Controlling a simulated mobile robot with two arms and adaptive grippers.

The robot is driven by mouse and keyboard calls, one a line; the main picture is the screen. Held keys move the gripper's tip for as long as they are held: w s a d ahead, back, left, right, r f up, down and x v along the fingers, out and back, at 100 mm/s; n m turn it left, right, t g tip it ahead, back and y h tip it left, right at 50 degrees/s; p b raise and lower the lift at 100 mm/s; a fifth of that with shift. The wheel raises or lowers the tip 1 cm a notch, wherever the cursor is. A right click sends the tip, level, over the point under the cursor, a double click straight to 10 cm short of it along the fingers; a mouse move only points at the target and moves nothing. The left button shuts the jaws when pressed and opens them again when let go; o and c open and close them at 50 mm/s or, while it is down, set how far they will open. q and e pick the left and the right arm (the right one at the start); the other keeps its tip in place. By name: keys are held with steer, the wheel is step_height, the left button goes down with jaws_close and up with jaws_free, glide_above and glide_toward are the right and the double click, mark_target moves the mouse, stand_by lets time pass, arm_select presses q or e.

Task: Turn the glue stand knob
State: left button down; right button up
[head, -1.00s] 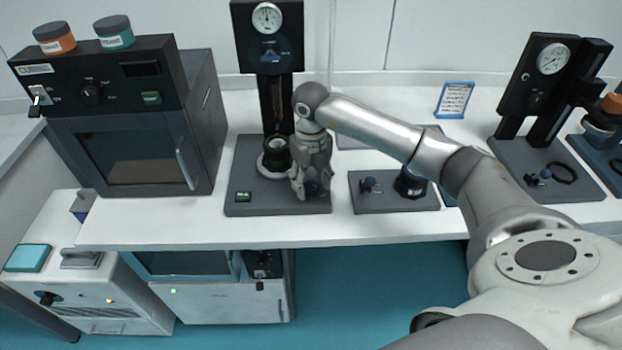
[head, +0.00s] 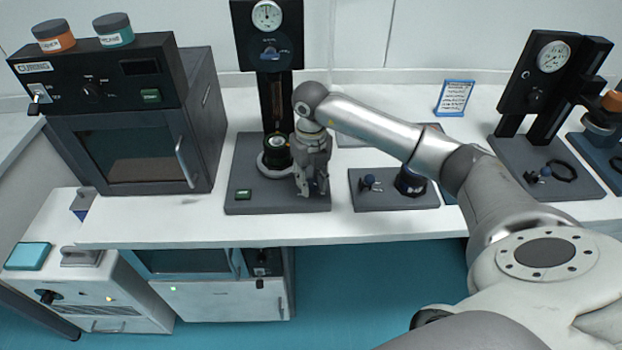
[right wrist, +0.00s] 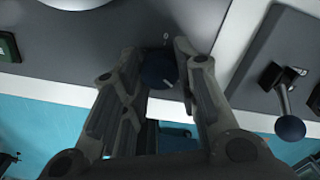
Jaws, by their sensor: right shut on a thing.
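The glue stand is the black column with a gauge (head: 267,16) on a dark grey base (head: 245,165). A black round holder (head: 277,152) stands on the base, and a green button (head: 243,194) is at its front left. My right gripper (head: 312,190) points down at the base's front right corner. In the right wrist view, the dark blue round knob (right wrist: 157,72) sits between my right fingers (right wrist: 160,62), which are shut on it. In the head view the fingers mostly hide the knob. My left gripper is not in view.
A dark oven (head: 130,155) stands at the left, with two jars on top. A low grey plate (head: 395,202) with a blue-knobbed part lies right of the stand. A second gauge stand (head: 553,58) is farther right. My right arm crosses above the table.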

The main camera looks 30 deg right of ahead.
steer(key=m, duration=1.1)
steer(key=shift+m+p, duration=0.3)
steer(key=shift+p, duration=0.05)
steer(key=m+p, duration=0.1)
steer(key=m, duration=0.4)
steer(key=shift+r+m, duration=0.1)
steer(key=shift+m, duration=0.2)
steer(key=m+p, duration=0.1)
steer(key=m, duration=0.4)
steer(key=shift+m+p, duration=0.4)
steer(key=shift+m, duration=0.3)
steer(key=o, duration=1.1)
steer(key=shift+c, duration=0.2)
